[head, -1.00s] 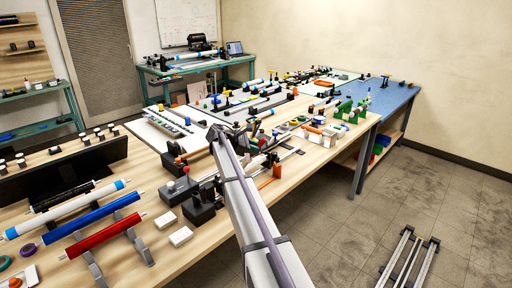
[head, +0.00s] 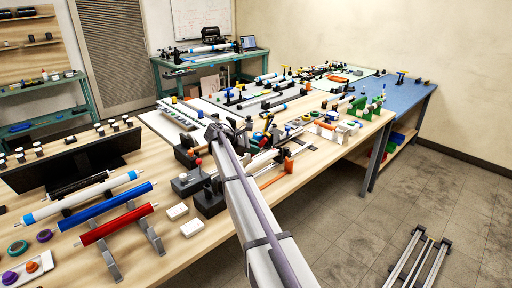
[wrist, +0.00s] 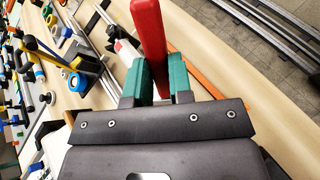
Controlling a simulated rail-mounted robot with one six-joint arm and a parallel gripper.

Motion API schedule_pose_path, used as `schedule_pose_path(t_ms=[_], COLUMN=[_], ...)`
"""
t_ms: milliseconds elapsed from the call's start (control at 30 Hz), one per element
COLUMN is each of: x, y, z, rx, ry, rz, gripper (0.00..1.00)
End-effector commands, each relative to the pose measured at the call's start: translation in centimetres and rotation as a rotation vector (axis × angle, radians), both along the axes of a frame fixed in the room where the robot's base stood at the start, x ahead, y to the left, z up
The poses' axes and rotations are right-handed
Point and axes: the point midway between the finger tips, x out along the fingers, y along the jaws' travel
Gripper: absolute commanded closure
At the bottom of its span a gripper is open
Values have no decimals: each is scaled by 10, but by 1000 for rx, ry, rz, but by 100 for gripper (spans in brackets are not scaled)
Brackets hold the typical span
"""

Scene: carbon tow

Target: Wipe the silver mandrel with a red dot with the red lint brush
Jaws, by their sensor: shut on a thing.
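My gripper (wrist: 156,82) is shut on the red lint brush (wrist: 149,35), whose red body sticks up between the green fingertips in the wrist view. A similar pale rod (head: 262,160) lies beside my arm's far end in the head view. I cannot make out a red dot on it. In the head view, my arm hides most of the gripper and the brush.
Red, blue and white rollers (head: 117,224) rest on a rack at the left of the wooden table. Many small tools crowd the table beyond.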

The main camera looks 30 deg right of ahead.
Motion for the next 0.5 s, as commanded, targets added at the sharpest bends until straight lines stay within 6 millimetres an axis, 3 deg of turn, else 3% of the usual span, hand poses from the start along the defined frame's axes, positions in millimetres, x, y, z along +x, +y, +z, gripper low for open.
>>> schedule_pose_path(t_ms=[333,500], x=[10,11], y=[-33,-37], z=[1,1], rx=[0,-1], ry=[-1,-1], rz=[-2,0], gripper=[100,100])
